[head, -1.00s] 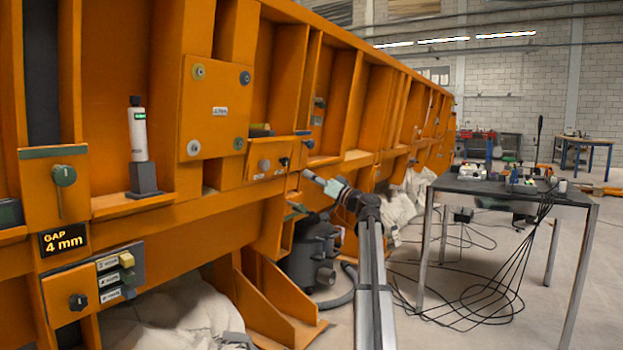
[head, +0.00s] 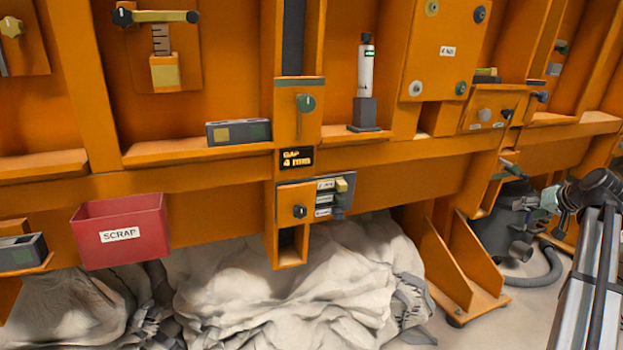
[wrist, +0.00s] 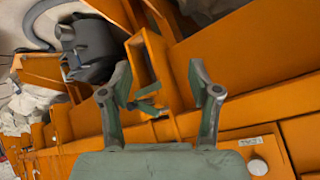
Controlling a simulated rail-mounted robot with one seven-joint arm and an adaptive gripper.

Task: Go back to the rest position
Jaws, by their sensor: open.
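My gripper shows in the wrist view (wrist: 160,100) with its two grey-green fingers spread apart and nothing between them. Behind the fingers is the orange frame of the sandbed (wrist: 240,45). My arm comes in from the lower right edge.
A dark vacuum (head: 500,225) with a hose stands on the floor under the frame. A red SCRAP bin (head: 120,230) hangs at left. A white bottle (head: 366,70) stands on a ledge. Draped pale cloth (head: 300,285) lies below. An orange foot (head: 455,270) juts out.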

